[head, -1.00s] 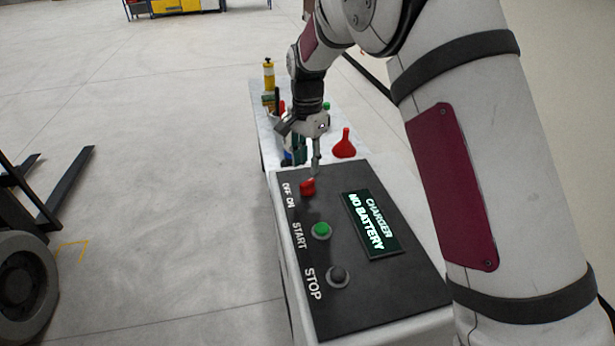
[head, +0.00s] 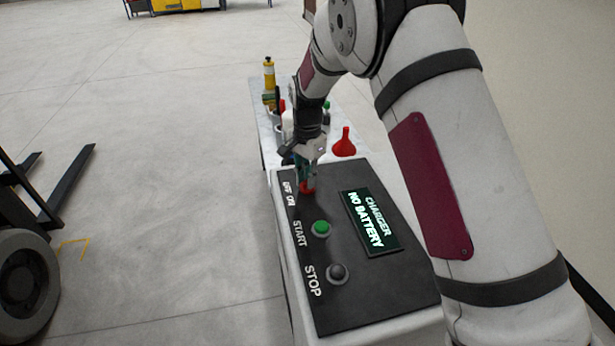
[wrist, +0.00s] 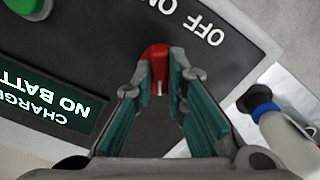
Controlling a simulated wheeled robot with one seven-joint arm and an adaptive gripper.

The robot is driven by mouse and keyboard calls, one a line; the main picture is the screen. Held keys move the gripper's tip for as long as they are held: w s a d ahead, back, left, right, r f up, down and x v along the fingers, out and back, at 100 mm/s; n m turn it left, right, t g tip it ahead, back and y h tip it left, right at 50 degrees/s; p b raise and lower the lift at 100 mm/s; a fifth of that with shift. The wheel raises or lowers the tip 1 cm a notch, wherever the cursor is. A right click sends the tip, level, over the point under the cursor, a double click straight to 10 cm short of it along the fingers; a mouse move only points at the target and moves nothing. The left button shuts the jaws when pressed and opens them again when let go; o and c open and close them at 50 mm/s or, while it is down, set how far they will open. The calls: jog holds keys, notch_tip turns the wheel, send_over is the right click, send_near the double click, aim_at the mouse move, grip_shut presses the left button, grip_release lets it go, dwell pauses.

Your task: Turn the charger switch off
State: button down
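The charger switch is a red knob (head: 307,188) near the far left corner of the dark charger panel (head: 405,290), beside the printed words OFF ON. In the wrist view the red knob (wrist: 158,64) sits between the two fingertips of my gripper (wrist: 160,72). The teal-padded fingers are apart, one on each side of the knob. I cannot tell if they press on it. In the head view my gripper (head: 307,180) points down at the knob and partly covers it. The screen (head: 370,223) reads CHARGER NO BATTERY.
A green START button (head: 320,228) and a dark STOP button (head: 338,272) lie nearer on the panel. Behind the panel, a red funnel (head: 345,144), a yellow bottle (head: 269,73) and other items stand on a pale surface. Open floor lies to the left.

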jog(key=shift+n, duration=0.4)
jog(key=n+b, duration=0.2)
jog(key=n, duration=0.2)
jog(key=shift+n, duration=0.4)
jog(key=n+b, duration=0.2)
jog(key=n, duration=0.4)
jog(key=shift+n, duration=0.4)
jog(key=c, duration=1.6)
grip_release()
jog(key=shift+r, duration=0.1)
notch_tip(320, 180, up, 12)
